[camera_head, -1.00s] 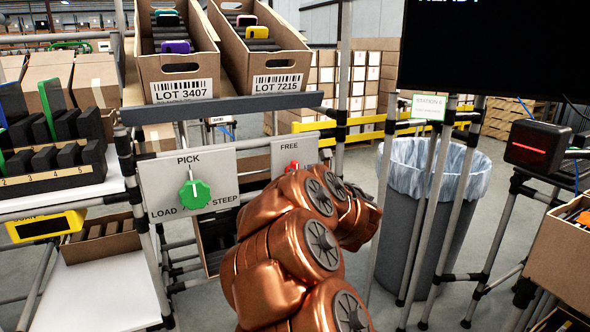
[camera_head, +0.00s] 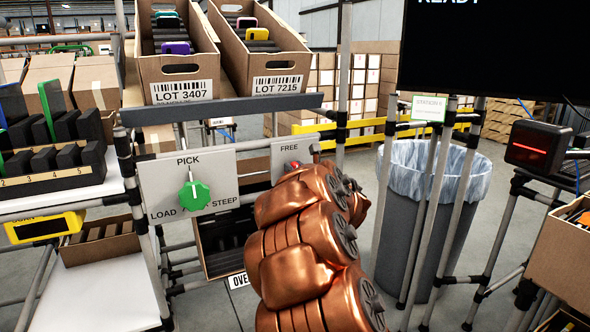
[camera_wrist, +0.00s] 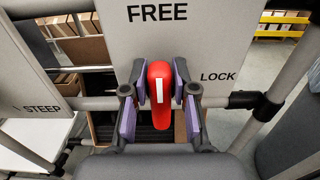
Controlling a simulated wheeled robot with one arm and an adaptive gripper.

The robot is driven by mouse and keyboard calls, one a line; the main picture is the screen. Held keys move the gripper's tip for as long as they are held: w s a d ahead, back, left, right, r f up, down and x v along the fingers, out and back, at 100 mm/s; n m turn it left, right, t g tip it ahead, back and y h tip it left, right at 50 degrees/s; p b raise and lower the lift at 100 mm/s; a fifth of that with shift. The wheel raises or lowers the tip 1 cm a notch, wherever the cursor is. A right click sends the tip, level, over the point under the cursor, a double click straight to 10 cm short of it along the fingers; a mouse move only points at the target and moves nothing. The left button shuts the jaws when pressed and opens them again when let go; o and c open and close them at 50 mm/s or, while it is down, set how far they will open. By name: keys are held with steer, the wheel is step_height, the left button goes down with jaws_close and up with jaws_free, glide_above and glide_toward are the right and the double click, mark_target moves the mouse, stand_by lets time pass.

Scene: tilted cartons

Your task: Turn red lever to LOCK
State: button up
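The red lever (camera_wrist: 160,115) is in the middle of the wrist view, on a light grey panel (camera_wrist: 205,25). Its white stripe points up toward the word FREE; the word LOCK is to its right. My gripper (camera_wrist: 160,92) has its two purple-padded fingers on either side of the lever, with a narrow gap showing on each side. The fingers look open around it, not clamped. In the head view only a small bit of the red lever (camera_head: 291,165) shows below FREE; my copper arm hides the rest of it, and LOCK.
A green knob (camera_head: 194,195) on the panel to the left points up to PICK. Two lot cartons (camera_head: 180,90) (camera_head: 275,84) sit tilted above the panels. A lined grey bin (camera_head: 425,240) and a dark scanner with a red line (camera_head: 538,146) stand to the right.

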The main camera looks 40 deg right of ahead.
jaws_close()
steer(key=shift+d+m, duration=0.1)
steer(key=shift+m, duration=0.2)
steer(key=m, duration=0.1)
steer(key=m+p, duration=0.1)
steer(key=m, duration=0.1)
steer(key=shift+s+d+m, duration=0.2)
steer(key=shift+d+m, duration=0.1)
steer(key=shift+d, duration=0.1)
steer(key=shift+s+d+f+m+p, duration=0.1)
steer(key=shift+d+f+m+p, duration=0.25)
steer(key=shift+m+p, duration=1.45)
steer(key=shift+s+d+f+m+p, duration=0.15)
steer(key=shift+f+m+p, duration=0.45)
steer(key=shift+m, duration=2.2)
steer(key=shift+d+f+m+p, duration=0.35)
steer(key=shift+m+p, duration=0.95)
steer(key=shift+m, duration=1)
